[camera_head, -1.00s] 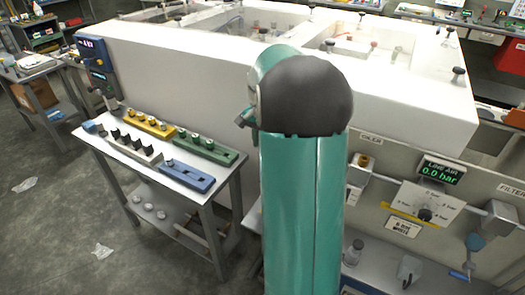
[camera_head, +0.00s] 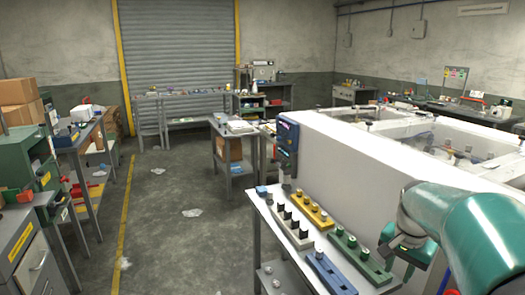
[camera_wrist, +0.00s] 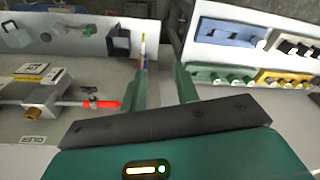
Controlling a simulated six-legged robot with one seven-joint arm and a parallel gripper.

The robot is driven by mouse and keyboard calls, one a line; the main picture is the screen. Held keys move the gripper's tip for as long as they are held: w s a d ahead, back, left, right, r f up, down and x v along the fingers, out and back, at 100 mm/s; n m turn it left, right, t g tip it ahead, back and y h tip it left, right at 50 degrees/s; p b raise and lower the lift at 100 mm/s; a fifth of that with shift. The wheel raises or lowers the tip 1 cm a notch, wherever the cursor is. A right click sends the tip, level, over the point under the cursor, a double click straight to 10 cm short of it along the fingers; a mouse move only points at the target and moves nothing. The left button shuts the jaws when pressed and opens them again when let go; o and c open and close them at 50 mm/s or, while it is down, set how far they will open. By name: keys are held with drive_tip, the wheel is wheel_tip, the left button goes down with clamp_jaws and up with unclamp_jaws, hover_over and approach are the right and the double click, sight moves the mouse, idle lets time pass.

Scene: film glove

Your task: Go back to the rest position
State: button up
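My gripper (camera_wrist: 161,74) shows in the wrist view with its two green fingers apart. Nothing shows between them but the floor and a table edge beyond. A thin, pale stick-like thing (camera_wrist: 143,50) shows past the left fingertip; I cannot tell whether they touch. My teal arm (camera_head: 490,235) is at the lower right of the head view, beside the small table and in front of the white tank.
A small table (camera_head: 268,212) holds yellow, white, green and blue blocks with knobs. The long white tank (camera_head: 345,180) stands behind it. Shelves with boxes (camera_head: 20,100) are at left. The grey floor (camera_head: 185,230) between is largely open, with a few scraps.

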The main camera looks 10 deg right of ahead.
drive_tip(key=s+a+r+n+t, duration=0.1)
drive_tip(key=s+a+n, duration=0.4)
drive_tip(key=a, duration=0.6)
drive_tip(key=s+a+r+n+t, duration=0.2)
drive_tip(key=s+a+n, duration=0.3)
drive_tip(key=s+a, duration=0.4)
drive_tip(key=shift+s+a+r+n+t+y, duration=0.2)
drive_tip(key=shift+a+n+t+y, duration=0.3)
drive_tip(key=shift+a, duration=0.55)
drive_tip(key=shift+d, duration=0.2)
